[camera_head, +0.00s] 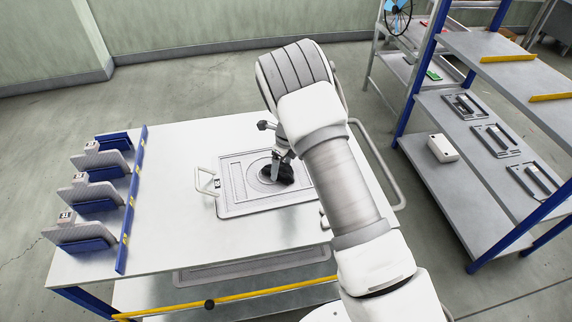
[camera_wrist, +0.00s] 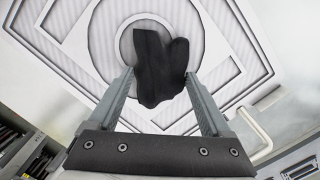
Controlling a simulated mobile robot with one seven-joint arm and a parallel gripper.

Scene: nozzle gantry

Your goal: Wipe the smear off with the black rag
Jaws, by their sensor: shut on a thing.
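The black rag (camera_head: 279,174) is at the middle of a grey plate (camera_head: 237,205) with concentric rings, which lies on the white table. My gripper (camera_head: 283,158) reaches down over the plate and is shut on the rag. In the wrist view the rag (camera_wrist: 160,68) hangs bunched between the two fingers of my gripper (camera_wrist: 161,100), in front of the ring pattern. Whether the rag touches the plate I cannot tell. No smear shows; the rag and my arm hide part of the plate.
A blue rack (camera_head: 131,205) with several grey tilted pieces stands along the table's left side. The plate has a white handle (camera_head: 204,181) on its left. A blue-posted shelf (camera_head: 455,160) with flat parts and a white box (camera_head: 442,148) stands at right. The table (camera_head: 165,235) is clear between rack and plate.

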